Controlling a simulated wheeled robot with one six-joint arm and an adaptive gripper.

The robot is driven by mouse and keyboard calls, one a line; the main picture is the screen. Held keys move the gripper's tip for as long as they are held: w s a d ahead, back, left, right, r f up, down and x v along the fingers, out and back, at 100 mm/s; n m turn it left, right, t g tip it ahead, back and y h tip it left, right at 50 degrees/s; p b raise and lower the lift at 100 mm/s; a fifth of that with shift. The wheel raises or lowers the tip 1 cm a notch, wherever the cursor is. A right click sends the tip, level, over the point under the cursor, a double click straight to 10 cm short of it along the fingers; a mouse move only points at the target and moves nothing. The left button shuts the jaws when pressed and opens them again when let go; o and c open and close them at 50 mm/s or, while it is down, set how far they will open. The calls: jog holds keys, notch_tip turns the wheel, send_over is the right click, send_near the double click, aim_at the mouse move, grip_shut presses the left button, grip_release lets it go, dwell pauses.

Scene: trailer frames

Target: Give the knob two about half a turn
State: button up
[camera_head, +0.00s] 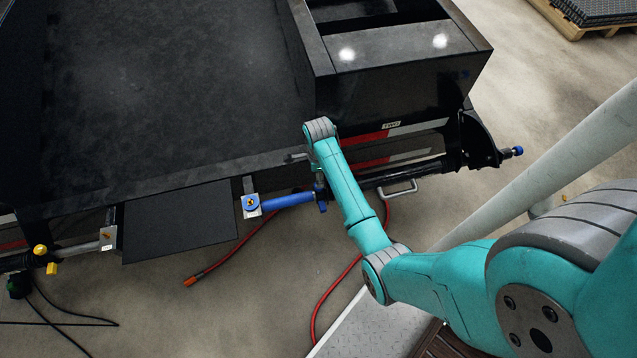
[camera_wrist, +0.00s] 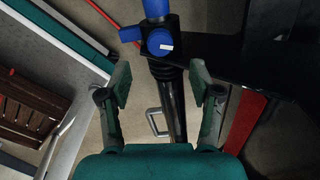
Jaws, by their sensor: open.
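A round blue knob (camera_wrist: 158,41) with a short white mark sits on a black collar in the wrist view. The mark runs roughly sideways from the middle to the right. My gripper (camera_wrist: 160,80) is open, with its two fingers apart on the left and right, below the knob in the picture and not touching it. In the head view a small label (camera_head: 391,125) reading TWO is on the trailer's side above the bar. My arm hides part of the bar there, and a blue part (camera_head: 322,206) shows beside my wrist.
A blue tube (camera_head: 288,200) joins the black bar (camera_head: 410,173), which carries a metal handle (camera_head: 400,189). Another blue knob (camera_head: 518,151) is at the bar's right end. A red hose (camera_head: 335,284) lies on the floor. The dark trailer bed (camera_head: 170,90) is behind.

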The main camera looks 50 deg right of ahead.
notch_tip(320, 180, down, 7)
jog(key=shift+f, duration=0.1)
dwell(0.4)
jog(key=c, duration=1.1)
